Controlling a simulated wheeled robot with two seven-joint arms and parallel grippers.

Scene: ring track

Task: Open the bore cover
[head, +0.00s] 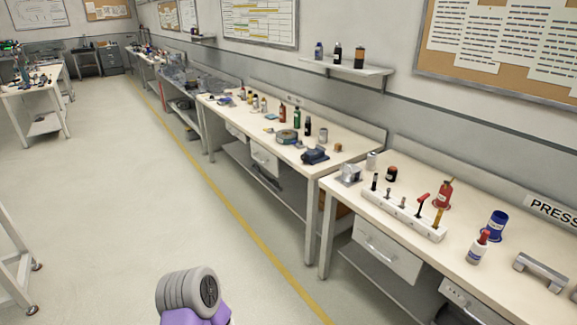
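I cannot pick out a bore cover in the head view. Neither gripper's fingers show. A grey ribbed round part with a dark face, on a purple link, sticks up at the bottom edge and looks like part of my own arm. On the near right bench (330,190) stands a white tool rack (403,215) with several upright tools, one with a red handle. A small silvery block (348,174) sits behind its left end. A grey handle-shaped bracket (541,271) lies at the far right, below a sign reading PRESS (553,211).
The floor left of the yellow line (236,228) is mostly clear.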

